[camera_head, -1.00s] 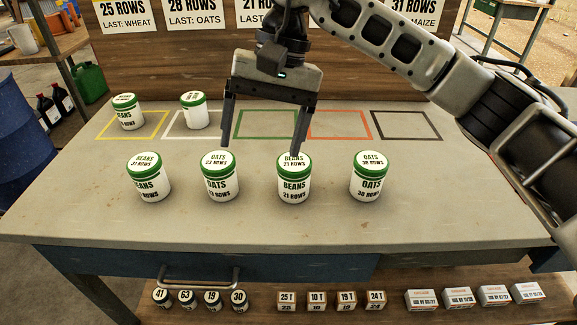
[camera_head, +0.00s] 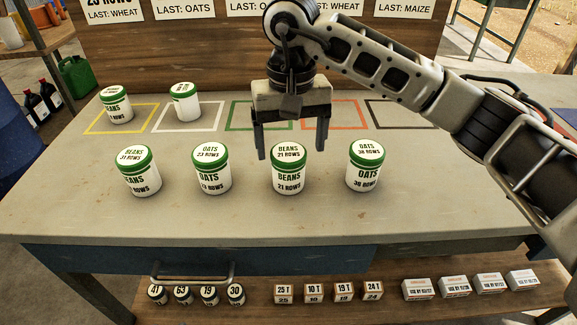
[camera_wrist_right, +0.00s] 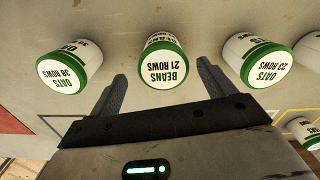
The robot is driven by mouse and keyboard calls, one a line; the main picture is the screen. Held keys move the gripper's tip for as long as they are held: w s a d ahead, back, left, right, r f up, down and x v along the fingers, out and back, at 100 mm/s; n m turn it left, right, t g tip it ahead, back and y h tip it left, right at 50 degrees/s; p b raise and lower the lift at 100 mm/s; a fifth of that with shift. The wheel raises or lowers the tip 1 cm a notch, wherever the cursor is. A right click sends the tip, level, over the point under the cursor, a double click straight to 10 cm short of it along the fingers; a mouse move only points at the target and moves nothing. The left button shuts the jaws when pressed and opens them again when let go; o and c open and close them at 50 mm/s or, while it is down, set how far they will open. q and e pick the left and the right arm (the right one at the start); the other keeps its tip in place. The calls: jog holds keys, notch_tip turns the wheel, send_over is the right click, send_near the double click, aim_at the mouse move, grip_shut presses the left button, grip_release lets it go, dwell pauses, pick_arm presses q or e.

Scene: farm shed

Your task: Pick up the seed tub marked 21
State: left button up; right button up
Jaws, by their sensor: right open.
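The seed tub marked 21 (camera_head: 288,172) is white with a green-rimmed lid reading BEANS 21 ROWS. It stands upright on the table in the front row, between the OATS 23 tub (camera_head: 211,171) and the OATS 38 tub (camera_head: 364,168). My right gripper (camera_head: 292,150) is open and empty, just behind and above the 21 tub. In the right wrist view the same tub (camera_wrist_right: 163,60) lies ahead of and between the two spread fingers (camera_wrist_right: 163,85). I cannot tell whether a finger touches it. My left gripper is not in view.
A BEANS 31 tub (camera_head: 139,172) stands at the front row's left end. Green, orange and black squares look empty. The table's front strip is clear.

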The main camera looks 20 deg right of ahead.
aim_at(288, 152)
jog(key=f, duration=0.4)
jog(key=shift+a+f, duration=0.25)
jog(key=shift+f, duration=0.1)
jog(key=c, duration=1.1)
jog(key=shift+r, duration=0.1)
jog(key=shift+c, duration=0.2)
